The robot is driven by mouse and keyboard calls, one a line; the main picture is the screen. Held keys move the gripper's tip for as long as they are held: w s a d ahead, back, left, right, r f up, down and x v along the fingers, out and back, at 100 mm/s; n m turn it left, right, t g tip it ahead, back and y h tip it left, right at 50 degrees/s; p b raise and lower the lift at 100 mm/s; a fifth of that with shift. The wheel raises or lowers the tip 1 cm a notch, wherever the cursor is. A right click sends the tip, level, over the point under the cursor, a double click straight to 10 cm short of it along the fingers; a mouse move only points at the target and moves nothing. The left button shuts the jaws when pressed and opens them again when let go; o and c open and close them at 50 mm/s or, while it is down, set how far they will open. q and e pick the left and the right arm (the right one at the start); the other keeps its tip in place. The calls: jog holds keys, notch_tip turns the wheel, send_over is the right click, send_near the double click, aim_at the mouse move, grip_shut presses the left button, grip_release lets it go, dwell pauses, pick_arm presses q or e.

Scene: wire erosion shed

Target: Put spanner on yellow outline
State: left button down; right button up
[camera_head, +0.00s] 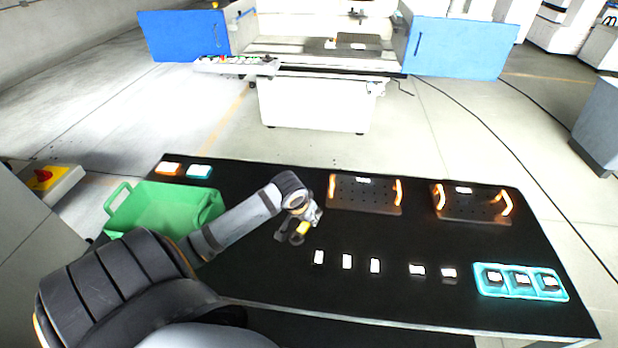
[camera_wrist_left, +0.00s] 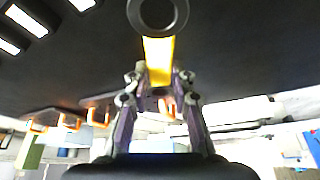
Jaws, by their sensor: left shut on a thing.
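My left gripper (camera_head: 293,236) hangs over the middle of the black table and is shut on the spanner (camera_head: 303,229). In the left wrist view the spanner (camera_wrist_left: 159,58) has a yellow handle and a dark ring end, which points away from the gripper (camera_wrist_left: 158,82). The spanner's other end is hidden between the fingers. It looks held above the table, but I cannot tell how high. I cannot make out a yellow outline in either view. My right gripper is not in view.
A green bin (camera_head: 166,209) stands at the table's left. Two dark plates with orange handles, one left (camera_head: 363,196) and one right (camera_head: 471,204), lie at the back. Several small white-topped pieces (camera_head: 347,262) lie in front. A cyan tray (camera_head: 518,294) holds dark pieces at right.

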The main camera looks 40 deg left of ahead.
aim_at(300, 226)
pick_arm(q)
jog(key=shift+w+a+f, duration=0.3)
jog(key=shift+w+f, duration=0.1)
jog(key=shift+f, duration=0.15)
jog(key=shift+w+a+f, duration=0.3)
jog(key=shift+w+f, duration=0.1)
jog(key=shift+f, duration=0.15)
jog(key=shift+w+f, duration=0.15)
jog(key=shift+f, duration=1.55)
jog(key=shift+f, duration=0.15)
jog(key=c, duration=1.1)
grip_release()
jog(key=p+v, duration=0.2)
jog(key=v, duration=0.9)
jog(key=shift+a+r, duration=0.15)
jog(key=shift+r, duration=0.1)
jog(key=shift+s+r, duration=0.3)
jog(key=shift+r, duration=0.05)
